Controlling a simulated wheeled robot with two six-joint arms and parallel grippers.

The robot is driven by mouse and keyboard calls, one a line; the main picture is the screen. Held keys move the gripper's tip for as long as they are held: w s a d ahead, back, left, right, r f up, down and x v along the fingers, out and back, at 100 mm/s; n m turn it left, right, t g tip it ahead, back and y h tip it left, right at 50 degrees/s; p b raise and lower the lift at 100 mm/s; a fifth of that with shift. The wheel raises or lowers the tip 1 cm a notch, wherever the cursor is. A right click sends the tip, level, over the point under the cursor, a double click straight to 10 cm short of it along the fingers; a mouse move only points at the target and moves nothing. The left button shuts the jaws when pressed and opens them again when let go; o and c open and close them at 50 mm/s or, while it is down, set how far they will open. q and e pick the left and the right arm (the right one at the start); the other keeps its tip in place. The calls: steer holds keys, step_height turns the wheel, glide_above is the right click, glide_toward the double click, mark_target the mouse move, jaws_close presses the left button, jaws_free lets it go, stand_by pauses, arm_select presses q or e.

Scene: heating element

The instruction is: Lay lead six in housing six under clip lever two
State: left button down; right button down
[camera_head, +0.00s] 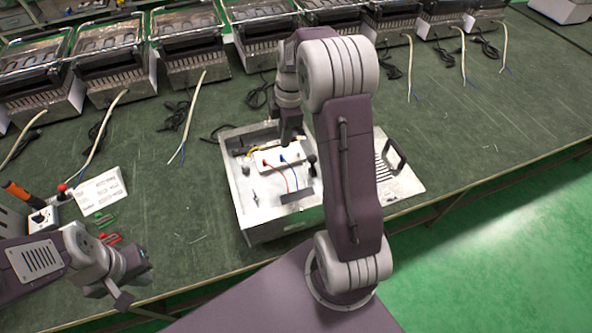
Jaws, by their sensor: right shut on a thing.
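An open metal housing (275,222) stands on the bench in front of me. Inside it is a white terminal block (270,157) with a red lead (268,166) and a blue lead (285,161). A yellow lead (248,152) lies at its back left. My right gripper (291,140) points down over the back of the block, shut on what appears to be a lead, though its fingers hide the held part. The individual clip levers are too small to tell apart. My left gripper (122,297) is low at the left, away from the housing; its finger gap is unclear.
A row of metal appliances (190,50) with loose cables lines the back. A slotted panel with a handle (395,170) lies right of the housing. A white printed card (100,190), a screwdriver (18,191) and small red and green parts lie left. Bench between card and housing is mostly clear.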

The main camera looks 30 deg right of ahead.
steer(key=b, duration=0.1)
glide_toward(296, 170)
steer(key=a+f, duration=0.3)
steer(key=w+a+f, duration=0.1)
steer(key=f, duration=0.1)
steer(key=shift+a, duration=0.4)
steer(key=shift+s+d, duration=0.1)
steer(key=shift+d, duration=0.2)
steer(key=d, duration=0.3)
steer(key=shift+s+d, duration=0.1)
steer(key=shift+s, duration=0.3)
steer(key=shift+f, duration=0.5)
steer(key=shift+d+f, duration=0.1)
steer(key=shift+f, duration=0.05)
steer(key=shift+f, duration=0.1)
steer(key=c, duration=1.4)
jaws_free()
